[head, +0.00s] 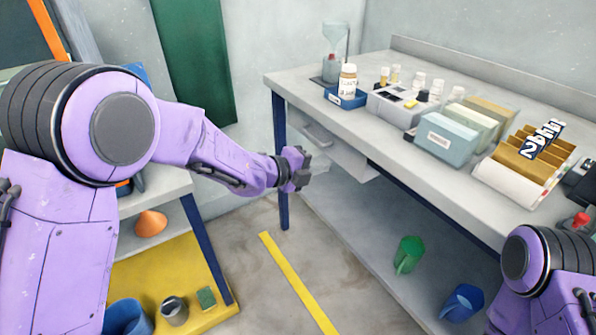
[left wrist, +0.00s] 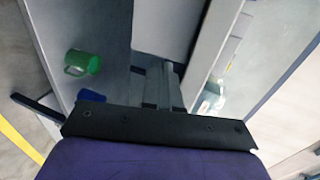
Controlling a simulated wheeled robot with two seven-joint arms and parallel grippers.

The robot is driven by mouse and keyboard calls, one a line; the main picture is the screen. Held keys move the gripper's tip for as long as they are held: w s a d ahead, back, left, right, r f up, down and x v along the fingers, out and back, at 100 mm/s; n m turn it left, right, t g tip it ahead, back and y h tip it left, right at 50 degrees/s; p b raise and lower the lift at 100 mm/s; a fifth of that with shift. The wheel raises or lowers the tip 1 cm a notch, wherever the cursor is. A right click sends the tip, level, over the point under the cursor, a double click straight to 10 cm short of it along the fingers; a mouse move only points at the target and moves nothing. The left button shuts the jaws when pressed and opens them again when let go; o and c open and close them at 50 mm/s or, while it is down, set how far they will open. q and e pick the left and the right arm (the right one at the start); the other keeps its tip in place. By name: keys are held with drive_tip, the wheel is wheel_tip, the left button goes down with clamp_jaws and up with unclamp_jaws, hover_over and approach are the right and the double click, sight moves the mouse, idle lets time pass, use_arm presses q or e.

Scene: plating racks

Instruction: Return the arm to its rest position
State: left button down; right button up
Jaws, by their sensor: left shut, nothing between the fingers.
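My left arm reaches in from the left in the head view, bent at the elbow. Its left gripper (head: 300,170) is shut and empty, in the air in front of the left end of the workbench (head: 300,90). In the left wrist view the gripper (left wrist: 165,85) points along the bench edge, with nothing held. Of my right arm, only a purple upper part shows at the lower right of the head view. The right gripper is out of view.
On the bench stand a white bottle (head: 347,80), a blue box (head: 440,138) and a rack with brown dividers (head: 525,160). A green cup (head: 409,254) and a blue cup (head: 462,302) are on the lower shelf. The floor between has a yellow line (head: 298,284).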

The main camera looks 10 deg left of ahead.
use_arm(q)
drive_tip(key=s+a+f+n+y+p, duration=0.5)
drive_tip(key=s+a+f+n+y, duration=0.85)
drive_tip(key=n, duration=1.55)
drive_tip(key=s+a+f+n+g+p, duration=0.1)
drive_tip(key=s+a+f+g, duration=0.1)
drive_tip(key=s, duration=0.7)
drive_tip(key=s+a+f+n+g+p, duration=0.1)
drive_tip(key=s+a+f+n+g, duration=0.1)
drive_tip(key=s+f, duration=0.3)
drive_tip(key=s+a+f+n+g+p, duration=0.1)
drive_tip(key=s+a+f+g+p, duration=0.1)
drive_tip(key=s, duration=1.1)
wheel_tip(320, 180, down, 2)
drive_tip(key=shift+s+a+f+n+g, duration=0.25)
drive_tip(key=shift+a+g, duration=0.45)
drive_tip(key=shift+a, duration=0.5)
